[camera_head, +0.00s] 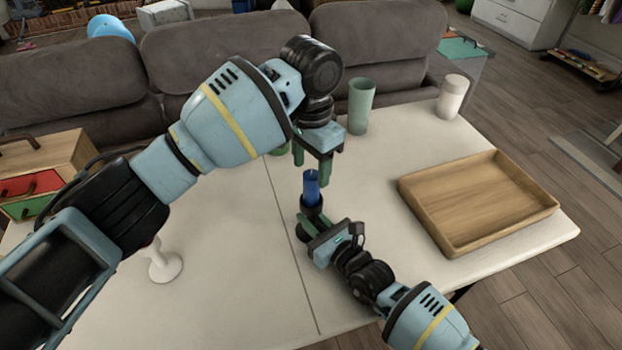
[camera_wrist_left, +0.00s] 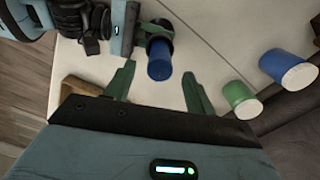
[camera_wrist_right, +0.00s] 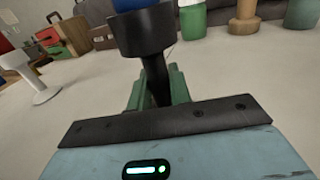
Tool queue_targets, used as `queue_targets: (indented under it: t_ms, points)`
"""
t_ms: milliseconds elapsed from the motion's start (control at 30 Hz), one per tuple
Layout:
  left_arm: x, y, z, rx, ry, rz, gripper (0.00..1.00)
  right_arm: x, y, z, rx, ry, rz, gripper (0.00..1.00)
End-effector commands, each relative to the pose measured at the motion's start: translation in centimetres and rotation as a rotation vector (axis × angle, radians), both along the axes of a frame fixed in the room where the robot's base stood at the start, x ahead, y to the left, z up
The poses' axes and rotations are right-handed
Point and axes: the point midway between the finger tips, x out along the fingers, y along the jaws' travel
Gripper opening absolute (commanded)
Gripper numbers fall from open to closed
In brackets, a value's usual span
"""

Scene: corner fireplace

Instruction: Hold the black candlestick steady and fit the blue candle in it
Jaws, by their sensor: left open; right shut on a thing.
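The blue candle (camera_head: 311,187) stands upright in the cup of the black candlestick (camera_head: 312,212); its lower end is hidden by the cup. My right gripper (camera_head: 304,224) is shut on the candlestick's stem, below the cup; the stem also shows between its fingers in the right wrist view (camera_wrist_right: 156,80). My left gripper (camera_head: 312,170) is open and points down just above the candle. In the left wrist view, the candle (camera_wrist_left: 159,62) lies just beyond the two spread fingertips, with a gap on each side.
A wooden tray (camera_head: 480,200) lies at the right. A green cup (camera_head: 361,104) and a white cylinder (camera_head: 453,97) stand at the back. A white candlestick (camera_head: 164,264) and a drawer box (camera_head: 50,165) are at the left. The left wrist view shows green (camera_wrist_left: 242,100) and blue (camera_wrist_left: 289,69) cylinders.

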Motion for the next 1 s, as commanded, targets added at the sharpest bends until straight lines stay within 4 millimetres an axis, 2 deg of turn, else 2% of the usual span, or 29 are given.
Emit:
queue_targets:
  t_ms: [100,333,500,933,967,1000]
  points:
    - [0.0,-0.1,2.3,-0.002,-0.002,0.000,0.55,0.0,0.0,0.0,0.000,0.000,0.000,0.00]
    - [0.0,-0.1,5.1,-0.001,-0.001,-0.001,0.55,0.0,0.0,0.0,0.000,0.000,0.000,0.00]
    - [0.0,0.0,5.7,-0.001,0.001,-0.001,0.55,0.0,0.0,0.0,0.000,0.000,0.000,0.00]
    - [0.0,0.0,5.6,-0.001,0.001,0.000,0.55,0.0,0.0,0.0,0.000,0.000,0.000,0.00]
    - [0.0,0.0,5.6,-0.001,0.001,0.000,0.55,0.0,0.0,0.0,0.000,0.000,0.000,0.21]
    - [0.0,0.0,5.6,-0.001,0.001,0.000,0.55,0.0,0.0,0.0,0.000,0.000,0.000,0.26]
